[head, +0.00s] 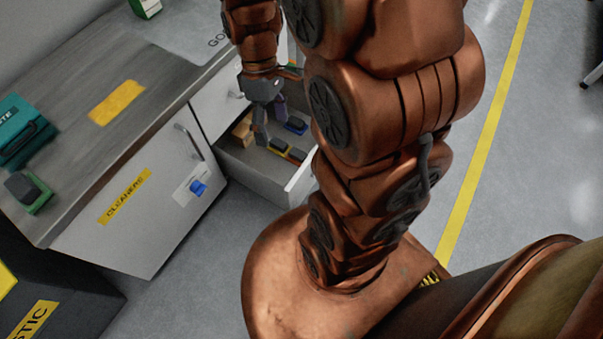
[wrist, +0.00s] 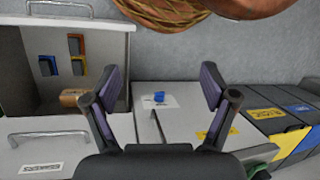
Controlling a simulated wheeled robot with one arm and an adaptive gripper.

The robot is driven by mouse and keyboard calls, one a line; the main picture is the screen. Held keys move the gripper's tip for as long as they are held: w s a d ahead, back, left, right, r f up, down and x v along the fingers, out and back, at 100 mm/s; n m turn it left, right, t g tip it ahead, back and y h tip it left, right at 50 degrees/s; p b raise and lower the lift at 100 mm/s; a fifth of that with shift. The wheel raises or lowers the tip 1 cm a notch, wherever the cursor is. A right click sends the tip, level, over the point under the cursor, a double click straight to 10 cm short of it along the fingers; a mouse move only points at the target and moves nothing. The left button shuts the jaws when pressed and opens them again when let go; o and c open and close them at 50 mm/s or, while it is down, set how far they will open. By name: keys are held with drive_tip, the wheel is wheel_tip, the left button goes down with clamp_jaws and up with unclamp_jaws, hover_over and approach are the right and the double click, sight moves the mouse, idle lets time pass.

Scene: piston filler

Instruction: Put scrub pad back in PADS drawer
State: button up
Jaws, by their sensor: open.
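A green scrub pad with a dark grip (head: 28,193) lies on the near left end of the counter. An open drawer (head: 293,186) holds several similar dark-topped pads, with blue (head: 295,126), yellow and red bases; they also show in the wrist view (wrist: 79,67). My gripper (head: 271,124) appears over the open drawer in the head view, pointing down. In the wrist view its fingers (wrist: 160,82) are spread, with nothing between them. The drawer's front label cannot be read, and my arm hides part of the drawer.
A tan block (wrist: 72,97) is inside the drawer. The closed CLEANERS front (head: 140,215) carries a blue knob (head: 198,188). A teal box (head: 22,132) and yellow patch (head: 117,102) are on the counter (head: 85,140). Dark bins (wrist: 275,125) stand beyond it. Open floor lies right.

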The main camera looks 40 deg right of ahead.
drive_tip(key=s+a+r+m, duration=0.2)
drive_tip(key=s+m, duration=0.1)
drive_tip(key=s, duration=0.4)
drive_tip(key=s+a+r+m+h, duration=0.1)
drive_tip(key=s+a+r+m, duration=0.1)
drive_tip(key=s, duration=0.6)
drive_tip(key=shift+m, duration=0.4)
drive_tip(key=shift+r, duration=0.15)
wheel_tip(320, 180, up, 31)
drive_tip(key=w+t+p, duration=0.1)
drive_tip(key=p, duration=2.8)
drive_tip(key=shift+w+r+t+p, duration=0.15)
drive_tip(key=shift+w+t+p, duration=0.15)
drive_tip(key=shift+t+p, duration=0.1)
